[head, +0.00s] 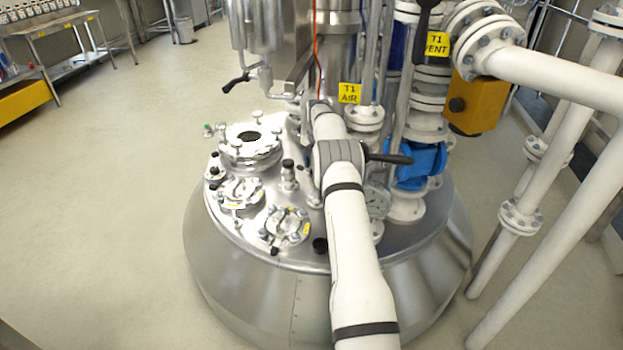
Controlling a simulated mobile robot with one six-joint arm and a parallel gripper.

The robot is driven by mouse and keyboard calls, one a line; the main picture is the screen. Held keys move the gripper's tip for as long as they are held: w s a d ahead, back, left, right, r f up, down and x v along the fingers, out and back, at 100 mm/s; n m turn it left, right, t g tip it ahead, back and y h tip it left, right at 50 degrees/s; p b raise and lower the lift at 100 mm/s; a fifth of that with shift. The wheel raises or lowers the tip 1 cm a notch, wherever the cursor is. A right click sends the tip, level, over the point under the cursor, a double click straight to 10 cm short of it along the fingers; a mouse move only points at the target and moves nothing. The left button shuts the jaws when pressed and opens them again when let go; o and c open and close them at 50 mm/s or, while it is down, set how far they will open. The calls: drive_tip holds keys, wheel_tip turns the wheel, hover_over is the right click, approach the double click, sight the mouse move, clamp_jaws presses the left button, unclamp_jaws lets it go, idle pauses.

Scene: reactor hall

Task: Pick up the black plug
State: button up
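A small black round piece (320,246) that looks like the black plug sits on the steel vessel lid (262,262), near its front edge. It is just left of my white arm and apart from it in the picture. Another small black cap tops a short fitting (288,164) further back on the lid, so I cannot be certain which is the plug. My arm reaches over the lid from the bottom of the picture. My gripper is hidden beyond the arm's far end, so its fingers do not show.
Bolted ports (242,191) and a round manhole (249,142) crowd the lid's left side. A blue valve (420,165), a black lever (388,158) and white pipes (560,75) stand to the right. The floor (110,200) at left is clear.

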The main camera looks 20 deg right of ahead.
drive_tip(key=shift+f, duration=0.6)
drive_tip(key=shift+r, duration=0.1)
drive_tip(key=shift+c, duration=0.3)
drive_tip(key=c, duration=1)
drive_tip(key=shift+r, duration=0.1)
